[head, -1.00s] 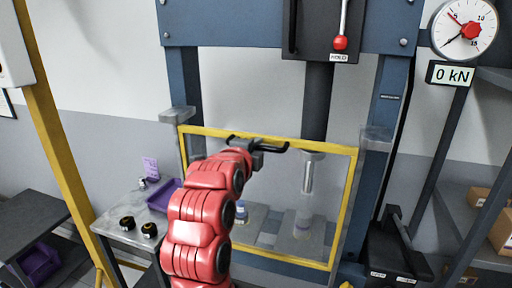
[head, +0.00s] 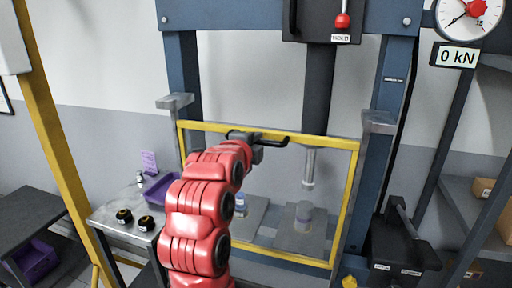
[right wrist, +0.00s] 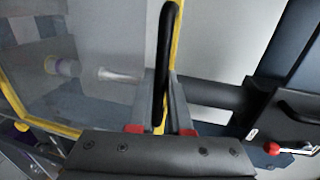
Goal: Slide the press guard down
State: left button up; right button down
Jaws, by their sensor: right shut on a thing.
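The press guard is a clear panel with a yellow frame (head: 240,130), standing upright between the blue press columns in the head view. Its black bar handle (head: 276,140) is on the top edge. My right gripper (head: 258,145) is shut on this handle. In the right wrist view the handle (right wrist: 166,60) runs between the two fingers of the gripper (right wrist: 160,125), with the yellow guard edge behind it. Through the panel I see the steel ram tip (head: 309,168) and a small cylindrical part (head: 304,212) below it, apart. My left gripper is not in view.
Metal brackets (head: 175,100) stand out from the columns beside the guard's upper corners. A side table (head: 110,210) with a purple tray (head: 160,188) and black knobs is at the left. The gauge readout (head: 457,56) shows 0 kN. A black box with a lever (head: 402,250) stands at right.

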jog(key=b, duration=1.3)
send_near(261, 179)
jog(key=x, duration=0.5)
jog(key=shift+w, duration=0.1)
notch_tip(261, 179, down, 31)
jog(key=b, duration=2.1)
jog(key=shift+r, duration=0.15)
jog(key=c, duration=0.8)
grip_release()
jog(key=shift+c, duration=0.2)
jog(key=p+v, duration=0.1)
jog(key=v, duration=1.6)
